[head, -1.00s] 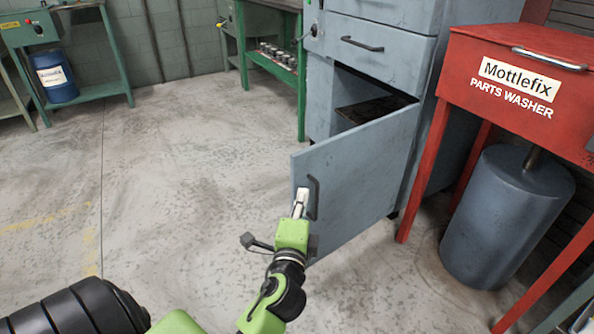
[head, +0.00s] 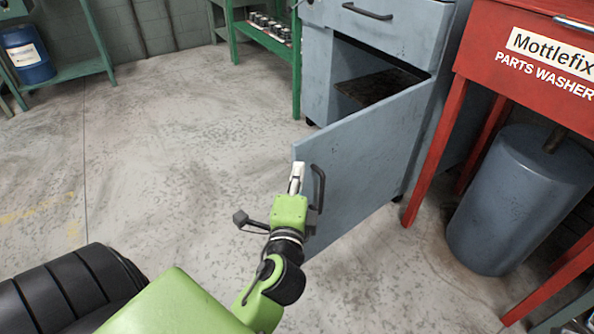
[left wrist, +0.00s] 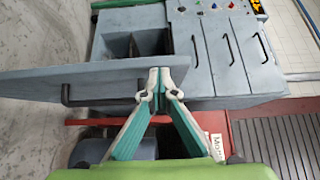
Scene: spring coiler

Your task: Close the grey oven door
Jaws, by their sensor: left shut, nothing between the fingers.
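The grey oven door (head: 365,150) stands wide open on the blue-grey cabinet (head: 318,70), with the dark opening and a shelf (head: 375,88) showing behind it. The door has a black bar handle (head: 318,187) near its free edge. My left gripper (head: 297,172) is shut and empty, its fingertips close to the door's outer face, just left of the handle. In the left wrist view the shut fingertips (left wrist: 159,75) overlap the door panel (left wrist: 110,72), and the handle (left wrist: 68,96) is to their left. I cannot tell whether the fingertips touch the door. My right gripper is not in view.
A red parts washer (head: 530,60) with a grey drum (head: 520,200) below stands right of the cabinet. Green benches, one with a blue drum (head: 28,55), stand at the back. The floor (head: 190,130) left of the door is clear.

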